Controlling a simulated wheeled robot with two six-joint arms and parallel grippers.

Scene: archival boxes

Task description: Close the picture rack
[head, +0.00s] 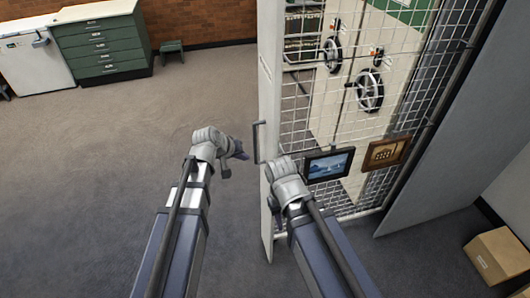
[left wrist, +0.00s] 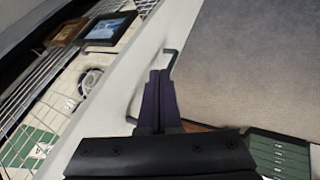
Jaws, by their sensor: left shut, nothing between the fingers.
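The picture rack is a white wire-mesh panel (head: 300,105) with a pale upright front edge (head: 268,90). It stands out into the room in the head view. A dark bar handle (head: 256,142) is on its front edge, and the handle (left wrist: 134,104) also shows in the left wrist view, partly behind my fingers. My left gripper (head: 240,151) is shut and empty, just left of the handle. Its fingers (left wrist: 160,84) overlap the handle in the left wrist view; contact is unclear. My right wrist is in front of the rack's lower part, its fingers hidden.
A seascape picture (head: 329,165) and a brown-framed picture (head: 386,153) hang on the mesh. Pale cabinets with handwheels (head: 370,91) stand behind it. A grey panel (head: 445,135) and cardboard box (head: 498,255) are at right.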

